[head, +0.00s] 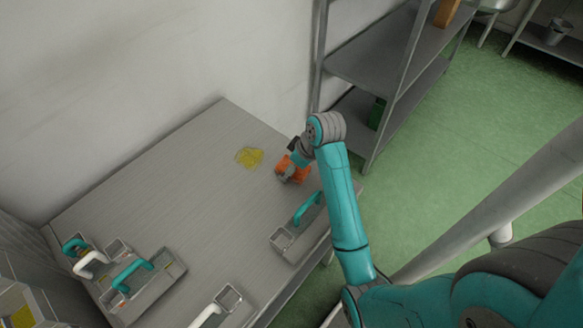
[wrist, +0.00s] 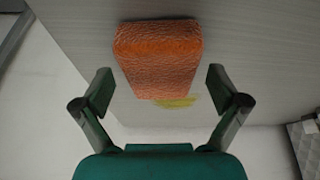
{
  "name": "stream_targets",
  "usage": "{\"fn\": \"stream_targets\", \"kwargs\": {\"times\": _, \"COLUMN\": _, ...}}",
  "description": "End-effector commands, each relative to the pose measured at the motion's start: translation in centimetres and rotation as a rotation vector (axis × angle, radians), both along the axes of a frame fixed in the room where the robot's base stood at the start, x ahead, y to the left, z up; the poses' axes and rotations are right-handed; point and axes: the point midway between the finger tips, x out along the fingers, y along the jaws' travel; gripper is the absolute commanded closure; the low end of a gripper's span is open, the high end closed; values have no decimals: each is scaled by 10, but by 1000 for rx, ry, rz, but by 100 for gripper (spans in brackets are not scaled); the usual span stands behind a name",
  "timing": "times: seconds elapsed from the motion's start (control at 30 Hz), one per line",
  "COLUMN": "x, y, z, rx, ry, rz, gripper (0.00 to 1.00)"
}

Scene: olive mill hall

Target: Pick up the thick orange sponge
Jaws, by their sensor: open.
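The thick orange sponge (wrist: 158,58) is a rounded block with a rough surface. In the wrist view it lies ahead of my open gripper (wrist: 158,92), centred between the two fingers, with a gap on either side. In the head view the sponge (head: 284,167) shows at the right part of the grey table, partly hidden by my gripper (head: 297,163) and wrist. The fingers are hard to make out there. The wrist view does not show how far the fingertips are from the sponge.
A yellow stain (head: 250,157) lies on the table (head: 190,185) left of the sponge. A grey caddy with a teal handle (head: 307,208) stands near the table's right edge. More handled caddies (head: 143,288) stand at the lower left. A metal shelf (head: 372,62) stands behind. The table's middle is clear.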

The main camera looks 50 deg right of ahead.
Motion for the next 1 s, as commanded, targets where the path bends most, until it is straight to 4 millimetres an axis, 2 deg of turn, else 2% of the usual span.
{"fn": "stream_targets", "kwargs": {"times": 0.7, "x": 0, "y": 0, "z": -5, "rx": 1, "ry": 1, "rz": 0, "gripper": 3}}
{"fn": "stream_targets", "kwargs": {"times": 0.73, "x": 0, "y": 0, "z": -5, "rx": 1, "ry": 1, "rz": 0, "gripper": 6}}
{"fn": "stream_targets", "kwargs": {"times": 0.77, "x": 0, "y": 0, "z": -5, "rx": 0, "ry": 1, "rz": 0, "gripper": 13}}
{"fn": "stream_targets", "kwargs": {"times": 0.93, "x": 0, "y": 0, "z": -5, "rx": 0, "ry": 0, "rz": 0, "gripper": 56}}
{"fn": "stream_targets", "kwargs": {"times": 1.0, "x": 0, "y": 0, "z": -5, "rx": 0, "ry": 1, "rz": 0, "gripper": 57}}
